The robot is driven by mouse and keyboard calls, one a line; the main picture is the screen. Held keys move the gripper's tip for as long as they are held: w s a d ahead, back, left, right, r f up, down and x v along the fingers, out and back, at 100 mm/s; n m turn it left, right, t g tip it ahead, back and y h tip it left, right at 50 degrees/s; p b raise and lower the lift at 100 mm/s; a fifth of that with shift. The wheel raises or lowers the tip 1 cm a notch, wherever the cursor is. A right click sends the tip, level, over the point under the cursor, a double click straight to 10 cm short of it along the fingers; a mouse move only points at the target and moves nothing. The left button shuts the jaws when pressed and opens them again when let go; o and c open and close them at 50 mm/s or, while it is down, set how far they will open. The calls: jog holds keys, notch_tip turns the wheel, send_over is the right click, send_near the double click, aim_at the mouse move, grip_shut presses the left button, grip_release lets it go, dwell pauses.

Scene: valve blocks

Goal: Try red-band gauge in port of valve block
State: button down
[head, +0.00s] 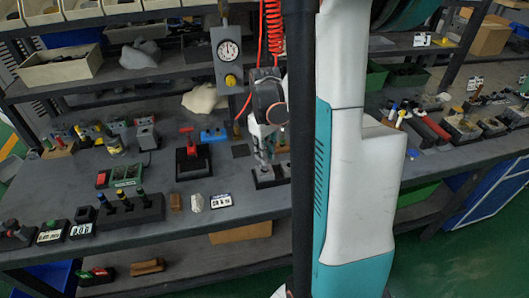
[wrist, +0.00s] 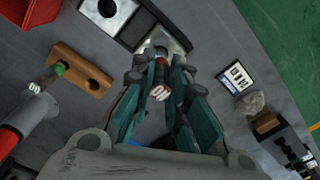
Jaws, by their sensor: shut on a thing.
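My gripper (wrist: 160,67) is shut on the red-band gauge (wrist: 159,73), a slim dark piece with a red band and a small white tag. The gauge's far end is at the dark valve block (wrist: 129,26), over its pale plate. I cannot tell whether that end is inside a port or only above it. Another round dark port (wrist: 107,8) shows open on the block. In the head view my gripper (head: 264,161) points down at the valve block (head: 266,181), partly hidden by my own column; the gauge is too small to make out there.
A wooden block (wrist: 66,62) with a green-topped piece lies left of my gripper in the wrist view. A label card (wrist: 237,77), a grey lump (wrist: 250,103) and a brown block (wrist: 265,122) lie right. A black rack (head: 150,208) and red-handled valve (head: 191,165) share the bench.

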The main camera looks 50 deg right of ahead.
jog(key=shift+f+b, duration=0.7)
jog(key=shift+f, duration=0.2)
dwell(1.4)
jog(key=shift+r, duration=0.1)
dwell(1.0)
jog(key=shift+r+p, duration=2.25)
jog(key=shift+r, duration=0.7)
